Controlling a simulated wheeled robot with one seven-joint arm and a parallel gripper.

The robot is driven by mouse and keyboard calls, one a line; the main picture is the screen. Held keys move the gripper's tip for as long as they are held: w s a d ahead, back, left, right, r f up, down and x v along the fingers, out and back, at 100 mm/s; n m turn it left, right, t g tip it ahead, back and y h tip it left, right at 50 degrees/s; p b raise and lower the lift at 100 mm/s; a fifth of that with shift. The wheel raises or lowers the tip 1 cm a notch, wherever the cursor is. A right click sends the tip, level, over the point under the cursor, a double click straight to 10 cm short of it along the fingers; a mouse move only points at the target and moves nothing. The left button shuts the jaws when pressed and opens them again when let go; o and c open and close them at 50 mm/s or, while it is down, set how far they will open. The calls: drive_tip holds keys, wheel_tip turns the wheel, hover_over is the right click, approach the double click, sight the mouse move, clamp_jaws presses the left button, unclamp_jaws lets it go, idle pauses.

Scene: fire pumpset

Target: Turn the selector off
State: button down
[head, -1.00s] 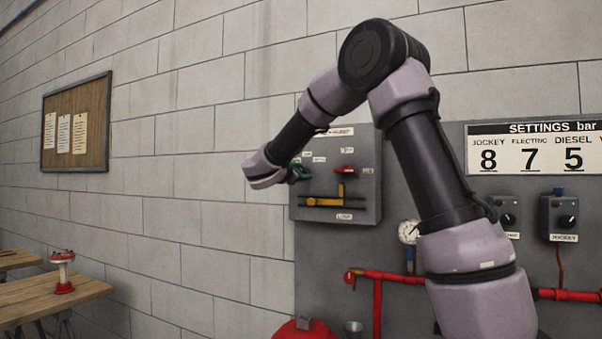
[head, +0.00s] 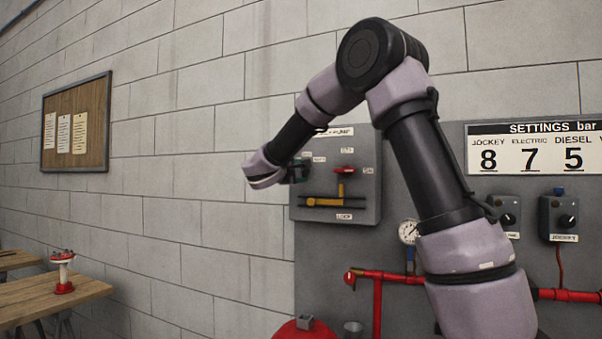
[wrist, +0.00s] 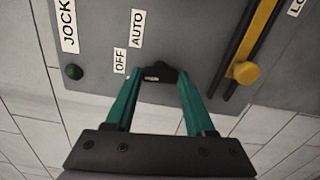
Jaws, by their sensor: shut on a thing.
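The jockey pump panel (head: 365,208) is a grey box on the wall, at the centre of the head view. It also fills the upper part of the wrist view (wrist: 200,35). The selector is a small black knob (wrist: 160,76) below the OFF label (wrist: 120,61) and AUTO label (wrist: 138,27) in the wrist view. My gripper (wrist: 157,84) is shut on the knob, with a green finger on each side. A small pale mark shows on the knob; I cannot tell which label it points to. In the head view my gripper (head: 298,171) hides the selector.
A red handle (head: 345,170) and a yellow bar (head: 325,202) are on the same panel. Other control boxes (head: 559,217), a gauge (head: 408,231) and red pipes (head: 385,276) are to the right.

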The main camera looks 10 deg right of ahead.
drive_tip(key=shift+f+m, duration=0.1)
drive_tip(key=shift+m, duration=0.5)
drive_tip(key=shift+c, duration=1.2)
unclamp_jaws()
drive_tip(key=v, duration=1.1)
drive_tip(key=shift+d, duration=0.15)
